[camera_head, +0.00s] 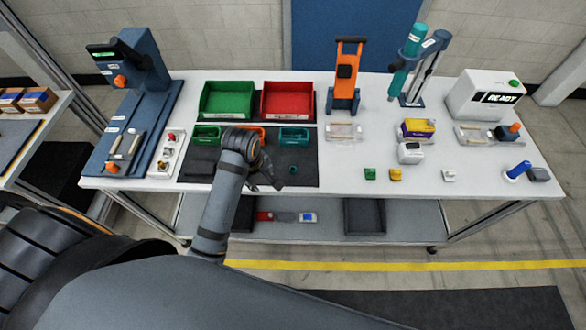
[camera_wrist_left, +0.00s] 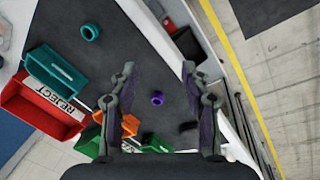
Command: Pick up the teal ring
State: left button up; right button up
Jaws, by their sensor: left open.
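The teal ring (camera_head: 292,169) lies on the dark mat (camera_head: 305,179), in front of the small teal bin. It also shows at the upper left of the left wrist view (camera_wrist_left: 90,32), outside the space between my fingers. My left gripper (camera_head: 276,181) is open above the mat, just left of the ring in the head view. In the left wrist view its fingers (camera_wrist_left: 158,68) are apart, with a purple ring (camera_wrist_left: 157,99) visible below between them. My arm hides the purple ring in the head view. My right gripper is not in view.
Small bins in green (camera_head: 206,134), orange and teal (camera_head: 294,134) line the mat's back. Larger green (camera_head: 228,99) and red (camera_head: 288,100) bins stand behind. A blue press (camera_head: 142,70) stands left. Small green and yellow parts (camera_head: 395,174) lie right of the mat.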

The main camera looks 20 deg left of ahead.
pick_arm(q)
jog(key=w+d+r+n+g+h, duration=0.1)
jog(key=w+d+r+n, duration=0.4)
jog(key=w+n, duration=0.45)
jog(key=n+b, duration=0.3)
jog(key=b, duration=0.1)
send_over(292, 166)
jog(key=s, duration=0.2)
jog(key=shift+m, duration=0.25)
notch_tip(292, 166, down, 4)
jog(key=shift+f, duration=0.15)
jog(key=shift+w+f, duration=0.15)
jog(key=shift+f, duration=0.1)
jog(key=f, duration=0.1)
jog(key=f+p, duration=0.1)
jog(key=f, duration=0.1)
jog(key=f+p, duration=0.1)
jog(key=shift+w+d+f, duration=0.15)
jog(key=shift+w+f, duration=0.15)
jog(key=shift+w, duration=0.05)
jog(key=shift+w+f, duration=0.1)
jog(key=shift+f, duration=0.1)
jog(key=c, duration=0.9)
